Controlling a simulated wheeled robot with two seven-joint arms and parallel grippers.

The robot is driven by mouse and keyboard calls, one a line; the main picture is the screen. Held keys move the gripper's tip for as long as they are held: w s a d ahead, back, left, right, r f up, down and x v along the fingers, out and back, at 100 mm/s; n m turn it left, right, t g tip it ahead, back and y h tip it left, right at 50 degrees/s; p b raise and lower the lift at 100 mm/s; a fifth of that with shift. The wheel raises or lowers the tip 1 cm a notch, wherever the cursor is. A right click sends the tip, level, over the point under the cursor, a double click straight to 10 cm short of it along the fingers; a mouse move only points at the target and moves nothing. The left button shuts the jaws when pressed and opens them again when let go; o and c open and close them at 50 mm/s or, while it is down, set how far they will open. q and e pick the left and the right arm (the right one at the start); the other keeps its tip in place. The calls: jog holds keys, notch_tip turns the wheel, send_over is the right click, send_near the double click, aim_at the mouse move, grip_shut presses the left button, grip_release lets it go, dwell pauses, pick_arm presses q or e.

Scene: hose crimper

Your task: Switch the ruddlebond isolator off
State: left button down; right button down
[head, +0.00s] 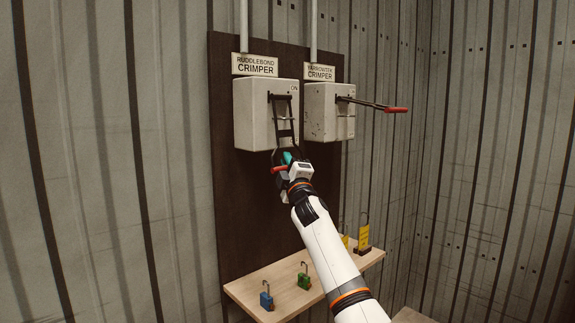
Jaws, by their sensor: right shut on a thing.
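The ruddlebond isolator (252,115) is a pale grey box under a "RUDDLEBOND CRIMPER" sign (255,65) on a dark board. "ON" shows at its upper right corner. Its dark lever (282,105) runs from the box front down to a red grip (279,170). My right gripper (287,160) is shut at the lever's lower end, on the red grip, below the box. It hides part of the grip and lever. My left gripper is out of view.
A second grey isolator (328,112) stands close on the right, its red-tipped lever (396,110) sticking out rightward. Below, a wooden shelf (245,287) holds a blue padlock (266,300), a green padlock (304,281) and yellow tagged items (363,236).

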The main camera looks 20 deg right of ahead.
jog(key=shift+s+d+r, duration=0.1)
jog(key=shift+s+r, duration=0.05)
jog(key=shift+r, duration=0.35)
jog(key=c, duration=1.4)
grip_release()
jog(key=shift+s, duration=0.1)
jog(key=shift+f, duration=0.25)
jog(key=b+v, duration=0.1)
jog(key=v, duration=1.1)
jog(key=shift+c, duration=0.3)
